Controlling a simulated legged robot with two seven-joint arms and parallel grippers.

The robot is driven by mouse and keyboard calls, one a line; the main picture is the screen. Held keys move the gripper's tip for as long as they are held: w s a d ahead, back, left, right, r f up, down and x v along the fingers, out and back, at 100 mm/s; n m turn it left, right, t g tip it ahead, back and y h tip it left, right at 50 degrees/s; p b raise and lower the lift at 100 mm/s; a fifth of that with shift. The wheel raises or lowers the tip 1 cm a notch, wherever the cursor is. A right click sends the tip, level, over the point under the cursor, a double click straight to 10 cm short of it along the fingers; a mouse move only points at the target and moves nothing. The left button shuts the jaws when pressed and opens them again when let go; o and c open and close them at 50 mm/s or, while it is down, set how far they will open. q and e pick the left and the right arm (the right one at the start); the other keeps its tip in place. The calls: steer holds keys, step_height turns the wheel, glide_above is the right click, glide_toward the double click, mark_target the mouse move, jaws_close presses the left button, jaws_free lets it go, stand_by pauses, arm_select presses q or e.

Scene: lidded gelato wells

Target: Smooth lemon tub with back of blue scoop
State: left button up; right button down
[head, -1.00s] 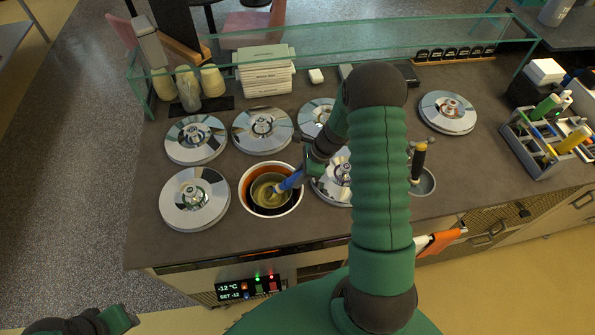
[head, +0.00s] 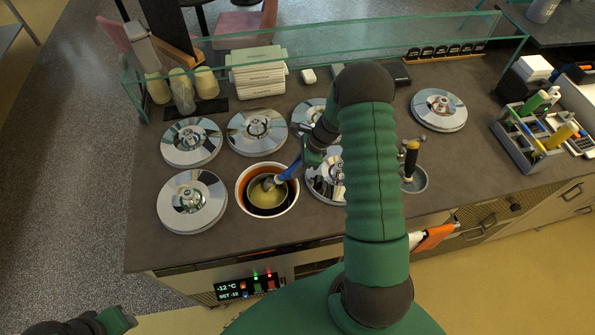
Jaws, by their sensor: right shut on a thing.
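The open lemon tub (head: 243,190) sits in the front row of wells, with a pale rim and yellowish contents low inside a dark interior. The blue scoop (head: 287,174) slants down from the right, with its head inside the tub. I cannot tell whether the scoop head touches the lemon surface. My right gripper (head: 303,162) is shut on the scoop's blue handle, just right of and above the tub; my arm hides part of it. My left gripper (head: 128,318) shows only partly at the bottom left edge, away from the tub, and its jaws are unclear.
Shiny round lids (head: 192,200) cover the wells around the tub. A dipper well (head: 414,181) and a grey caddy (head: 530,140) stand to the right.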

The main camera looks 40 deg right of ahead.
step_height(320, 180, up, 10)
steer(key=p, duration=0.7)
steer(key=shift+s+f, duration=0.1)
steer(key=shift+f, duration=0.1)
